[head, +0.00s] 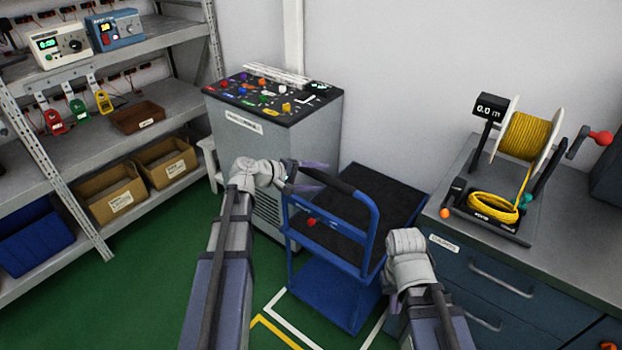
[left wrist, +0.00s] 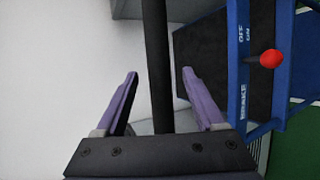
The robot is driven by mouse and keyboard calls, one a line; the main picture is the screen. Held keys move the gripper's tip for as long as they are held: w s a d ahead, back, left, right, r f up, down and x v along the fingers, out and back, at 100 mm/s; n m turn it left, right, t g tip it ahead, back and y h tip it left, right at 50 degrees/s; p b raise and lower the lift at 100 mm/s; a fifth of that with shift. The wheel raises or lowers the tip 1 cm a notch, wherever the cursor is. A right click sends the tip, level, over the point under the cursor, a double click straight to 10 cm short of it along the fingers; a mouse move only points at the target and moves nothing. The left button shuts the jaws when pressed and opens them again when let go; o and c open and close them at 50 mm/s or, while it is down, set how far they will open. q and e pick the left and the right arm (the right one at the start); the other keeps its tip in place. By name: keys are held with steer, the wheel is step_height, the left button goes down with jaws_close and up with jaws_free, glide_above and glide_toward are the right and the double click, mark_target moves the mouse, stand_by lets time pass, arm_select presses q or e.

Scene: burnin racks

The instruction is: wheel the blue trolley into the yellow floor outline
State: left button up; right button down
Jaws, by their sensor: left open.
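The blue trolley (head: 335,292) stands on the green floor between the grey cabinet and the blue drawers. Part of the yellow floor outline (head: 272,328) shows at the bottom.
A white floor line (head: 296,320) runs around the trolley's near side. The grey cabinet (head: 238,150) stands close behind it, and the drawer bench (head: 480,268) with a yellow cable reel (head: 525,137) is close on the right. Shelving (head: 85,160) is at left. Green floor at lower left is clear.

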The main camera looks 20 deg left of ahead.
arm_select(q)
jaws_close()
jaws_free()
stand_by(0.7)
steer(key=shift+s, duration=0.1)
steer(key=p+v, duration=0.3)
steer(key=v, duration=0.4)
steer(key=shift+s+a+r, duration=0.15)
steer(key=shift+s+a, duration=0.05)
steer(key=shift+a, duration=0.05)
